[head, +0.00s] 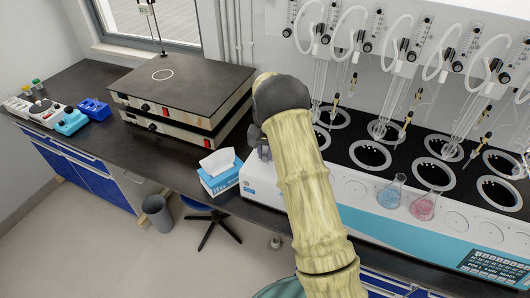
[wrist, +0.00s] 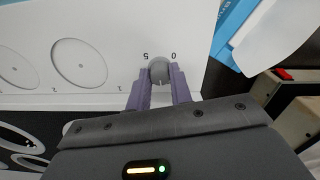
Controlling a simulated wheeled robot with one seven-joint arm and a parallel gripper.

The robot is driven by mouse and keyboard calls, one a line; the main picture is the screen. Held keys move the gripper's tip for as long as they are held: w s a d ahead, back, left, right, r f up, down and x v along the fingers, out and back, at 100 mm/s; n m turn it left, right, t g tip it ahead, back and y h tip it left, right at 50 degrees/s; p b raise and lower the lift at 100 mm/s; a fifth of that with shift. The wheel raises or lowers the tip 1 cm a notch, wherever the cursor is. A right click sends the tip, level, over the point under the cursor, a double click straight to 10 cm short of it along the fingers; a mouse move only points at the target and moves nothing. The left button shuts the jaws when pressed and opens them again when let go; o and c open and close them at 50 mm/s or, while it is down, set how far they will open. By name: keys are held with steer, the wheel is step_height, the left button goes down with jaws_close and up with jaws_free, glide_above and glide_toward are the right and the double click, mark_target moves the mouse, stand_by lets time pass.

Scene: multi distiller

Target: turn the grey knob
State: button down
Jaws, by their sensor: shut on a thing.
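The grey knob (wrist: 160,70) is on the white front panel of the distiller, between the printed marks 5 and 0 in the wrist view. My gripper (wrist: 158,82) has its two purple fingers on either side of the knob and is shut on it. In the head view my arm covers the knob, and only a small part of my gripper (head: 264,153) shows at the distiller's left end. The white distiller body (head: 345,190) extends to the right from there.
A blue tissue box (head: 222,177) stands just left of the gripper. Stacked hotplates (head: 180,95) are farther back on the dark bench. A blue flask (head: 390,194) and a pink flask (head: 424,206) stand on the distiller's front ledge. Glass tubes rise behind.

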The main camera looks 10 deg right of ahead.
mark_target(265, 155)
steer(key=m, duration=0.6)
steer(key=shift+w+r+p, duration=0.1)
steer(key=shift+r+p, duration=0.05)
steer(key=shift+p, duration=0.25)
steer(key=shift+m, duration=0.3)
steer(key=c, duration=1.3)
jaws_free()
steer(key=shift+o, duration=0.2)
step_height(265, 155, up, 17)
steer(key=b, duration=0.2)
steer(key=shift+r+b, duration=0.15)
steer(key=shift+b, duration=0.15)
